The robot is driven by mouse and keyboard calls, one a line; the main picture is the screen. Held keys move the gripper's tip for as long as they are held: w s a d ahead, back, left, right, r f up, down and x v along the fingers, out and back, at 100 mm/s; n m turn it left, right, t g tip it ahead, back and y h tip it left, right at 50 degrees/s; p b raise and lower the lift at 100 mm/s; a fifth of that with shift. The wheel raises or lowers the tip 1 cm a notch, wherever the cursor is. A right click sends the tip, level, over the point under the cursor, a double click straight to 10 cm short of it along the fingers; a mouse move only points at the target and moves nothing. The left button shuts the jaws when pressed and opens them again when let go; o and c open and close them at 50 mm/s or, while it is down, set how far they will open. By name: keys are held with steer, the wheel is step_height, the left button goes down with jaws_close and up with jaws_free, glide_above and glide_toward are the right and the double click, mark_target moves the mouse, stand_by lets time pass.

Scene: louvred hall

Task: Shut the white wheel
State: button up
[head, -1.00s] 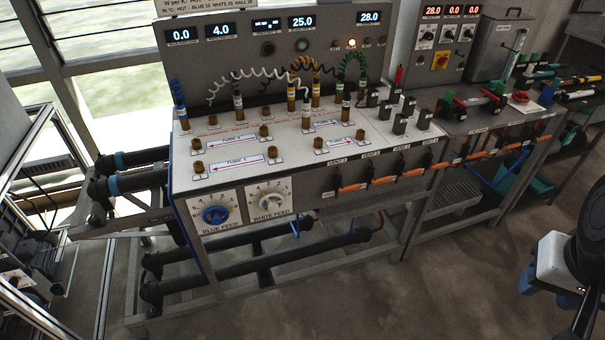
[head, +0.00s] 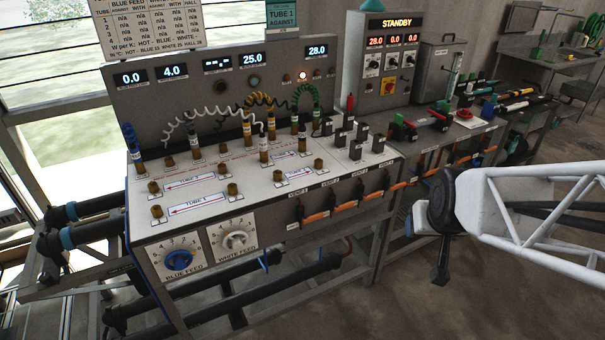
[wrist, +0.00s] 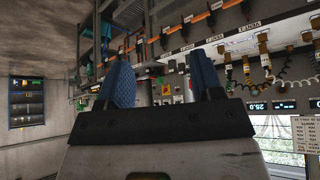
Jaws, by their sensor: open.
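The white wheel (head: 234,240) is a pale knob on the white dial plate labelled WHITE FEED, on the front of the bench. The blue wheel (head: 179,265) is on the plate to its left, labelled BLUE FEED. In the wrist view my gripper (wrist: 163,82) is open, with two blue ridged fingers apart and nothing between them. The wrist view shows the bench upside down, and I cannot make out the white wheel there. In the head view my arm is at the right, well apart from the white wheel, and its fingers are mostly hidden.
The bench top (head: 205,207) bears brass fittings, coiled leads and black switches. Dark pipes (head: 230,300) lie below. The floor in front is clear.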

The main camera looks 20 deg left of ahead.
steer(key=w+a+f+n+t+y, duration=0.1)
steer(key=w+a+f, duration=0.3)
steer(key=a, duration=0.4)
steer(key=w+a+f+n+t+y, duration=0.25)
steer(key=a+f, duration=0.25)
steer(key=a, duration=0.3)
steer(key=w+a+f+n+t+y, duration=0.1)
steer(key=w+a+f, duration=0.35)
steer(key=a, duration=0.25)
steer(key=n+t+y, duration=0.2)
steer(key=n+y, duration=0.3)
steer(key=y, duration=0.2)
glide_toward(238, 246)
steer(key=shift+x, duration=0.8)
steer(key=shift+a, duration=0.1)
steer(key=shift+x, duration=3.8)
steer(key=shift+c, duration=0.2)
